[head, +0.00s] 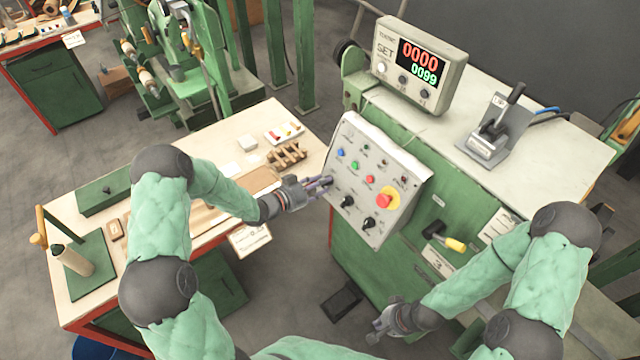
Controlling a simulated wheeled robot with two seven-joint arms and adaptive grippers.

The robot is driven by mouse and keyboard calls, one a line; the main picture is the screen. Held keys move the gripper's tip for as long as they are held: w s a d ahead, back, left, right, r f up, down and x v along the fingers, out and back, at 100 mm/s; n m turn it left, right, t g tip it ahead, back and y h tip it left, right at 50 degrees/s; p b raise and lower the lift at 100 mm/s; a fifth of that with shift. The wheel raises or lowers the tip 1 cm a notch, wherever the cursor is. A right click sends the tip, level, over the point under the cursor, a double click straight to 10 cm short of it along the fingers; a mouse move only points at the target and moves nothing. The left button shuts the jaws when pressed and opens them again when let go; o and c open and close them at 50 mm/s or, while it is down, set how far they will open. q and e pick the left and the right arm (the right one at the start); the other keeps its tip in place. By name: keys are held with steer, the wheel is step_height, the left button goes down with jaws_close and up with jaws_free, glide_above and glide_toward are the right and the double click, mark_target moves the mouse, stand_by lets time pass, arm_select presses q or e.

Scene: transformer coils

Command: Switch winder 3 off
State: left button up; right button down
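The winder is a green machine (395,125) with a white top. Its sloped grey control panel (400,165) carries a blue button (340,152), a green button (354,165), a red button (370,179), a red mushroom button (388,198) on yellow, and black knobs (347,202) (368,223). A counter box (418,65) above shows 0000 in red and 0099 in green. My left gripper (324,183) is at the panel's left edge, near the left knob; I cannot tell whether it touches. My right gripper (376,334) hangs low before the machine, apart from it. Finger openings are unclear.
A lever unit (493,130) stands on the machine top. A yellow-ended handle (453,243) sticks out of its front. A black foot pedal (341,300) lies on the floor. The workbench (90,300) at left holds wooden parts and a small tray (284,133).

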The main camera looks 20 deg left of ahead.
arm_select(q)
steer(key=v, duration=1.2)
stand_by(0.4)
steer(key=d+f+n+g+y+b, duration=0.1)
steer(key=d+f+n+g+y, duration=0.3)
steer(key=f, duration=0.6)
steer(key=s+d+f+n+g+b, duration=0.1)
steer(key=s+d+f+n+g, duration=0.2)
steer(key=s+f, duration=0.4)
steer(key=s+d+f+n+g+y+b, duration=0.1)
steer(key=s+d+f+g, duration=0.3)
steer(key=s, duration=1)
steer(key=d+f+n, duration=0.1)
steer(key=d+f, duration=0.2)
steer(key=f, duration=0.1)
steer(key=shift+s+n+g+y, duration=0.3)
steer(key=shift+s+n+g, duration=0.05)
steer(key=shift+n+g, duration=0.05)
